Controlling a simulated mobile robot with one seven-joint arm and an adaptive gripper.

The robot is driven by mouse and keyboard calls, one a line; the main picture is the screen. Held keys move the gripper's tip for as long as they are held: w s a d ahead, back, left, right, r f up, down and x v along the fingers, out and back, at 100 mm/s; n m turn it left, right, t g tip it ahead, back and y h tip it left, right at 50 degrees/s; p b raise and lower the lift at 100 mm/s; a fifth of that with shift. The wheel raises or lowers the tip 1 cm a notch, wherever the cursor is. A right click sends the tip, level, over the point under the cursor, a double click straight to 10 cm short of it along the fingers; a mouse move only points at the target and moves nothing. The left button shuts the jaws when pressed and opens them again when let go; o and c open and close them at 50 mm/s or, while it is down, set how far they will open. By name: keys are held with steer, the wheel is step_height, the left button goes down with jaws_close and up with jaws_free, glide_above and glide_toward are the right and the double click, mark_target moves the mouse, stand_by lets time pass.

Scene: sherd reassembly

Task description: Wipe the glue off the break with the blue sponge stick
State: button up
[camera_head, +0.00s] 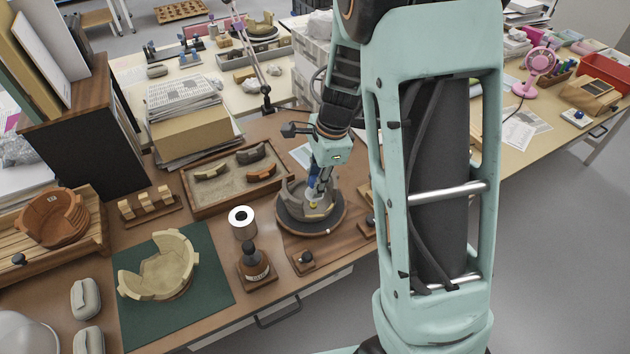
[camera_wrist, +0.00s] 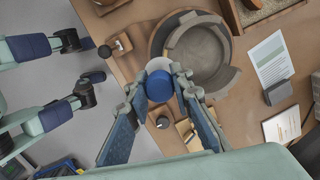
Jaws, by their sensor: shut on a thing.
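My gripper (camera_head: 317,186) is over the round turntable (camera_head: 286,221) on the wooden bench, pointing down. It is shut on the blue sponge stick (camera_head: 311,181). In the wrist view the stick's round blue end (camera_wrist: 159,87) sits between the fingertips, with a pale part beyond it. A grey broken vessel (camera_head: 292,203) stands on the turntable and also shows in the wrist view (camera_wrist: 224,78).
A dark bottle (camera_head: 253,262) and a white roll (camera_head: 241,223) stand left of the turntable. A sand tray (camera_head: 200,202) holding sherds lies behind. A cream vessel (camera_head: 160,268) rests on a green mat (camera_head: 205,305). Small wooden stands sit by the front edge.

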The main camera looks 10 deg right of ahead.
steer(key=shift+s+r+p, duration=0.15)
steer(key=shift+r+p, duration=0.3)
steer(key=shift+r, duration=0.15)
steer(key=shift+s+r+p, duration=0.15)
steer(key=shift+r+p, duration=0.3)
steer(key=shift+r, duration=0.1)
steer(key=shift+d, duration=0.1)
steer(key=shift+a+r, duration=0.1)
steer(key=shift+a, duration=0.15)
